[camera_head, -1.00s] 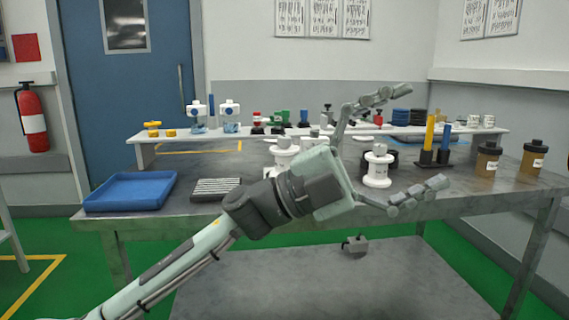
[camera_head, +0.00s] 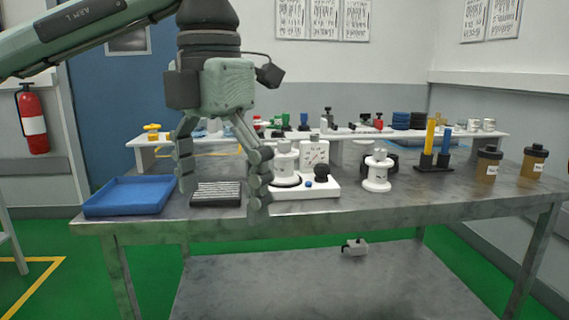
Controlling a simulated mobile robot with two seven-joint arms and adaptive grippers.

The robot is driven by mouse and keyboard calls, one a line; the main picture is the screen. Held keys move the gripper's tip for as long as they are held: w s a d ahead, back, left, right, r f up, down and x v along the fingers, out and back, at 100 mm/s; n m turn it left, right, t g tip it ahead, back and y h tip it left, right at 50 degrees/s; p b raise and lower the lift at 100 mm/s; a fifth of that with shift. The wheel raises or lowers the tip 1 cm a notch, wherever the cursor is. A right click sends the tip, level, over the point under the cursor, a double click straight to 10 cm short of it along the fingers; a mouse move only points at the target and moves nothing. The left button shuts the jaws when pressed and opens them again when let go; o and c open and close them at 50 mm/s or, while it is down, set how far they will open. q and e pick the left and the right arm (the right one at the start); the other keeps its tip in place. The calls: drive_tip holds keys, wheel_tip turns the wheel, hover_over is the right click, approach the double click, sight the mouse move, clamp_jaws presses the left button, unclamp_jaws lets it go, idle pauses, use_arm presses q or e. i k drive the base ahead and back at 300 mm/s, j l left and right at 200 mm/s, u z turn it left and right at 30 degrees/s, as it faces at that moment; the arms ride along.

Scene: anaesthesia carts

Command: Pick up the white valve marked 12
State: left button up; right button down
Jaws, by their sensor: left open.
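My left gripper (camera_head: 222,195) points down over the front left of the steel bench, fingers spread wide and empty. A dark ribbed block (camera_head: 217,196) lies below and between its fingers. A white valve-like piece (camera_head: 377,172) stands upright on the bench, right of the gripper. Another white piece (camera_head: 285,165) stands on a white base with a gauge (camera_head: 315,155), just right of the right finger. White-and-blue pieces on the raised shelf are mostly hidden behind the gripper. I cannot read a 12 on any piece. My right gripper is not in view.
A blue tray (camera_head: 130,195) lies left of the gripper. The white shelf (camera_head: 450,133) along the back carries several small coloured parts. The bench's front right is clear.

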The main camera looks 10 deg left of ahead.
sight(283, 162)
drive_tip(key=i, duration=1.45)
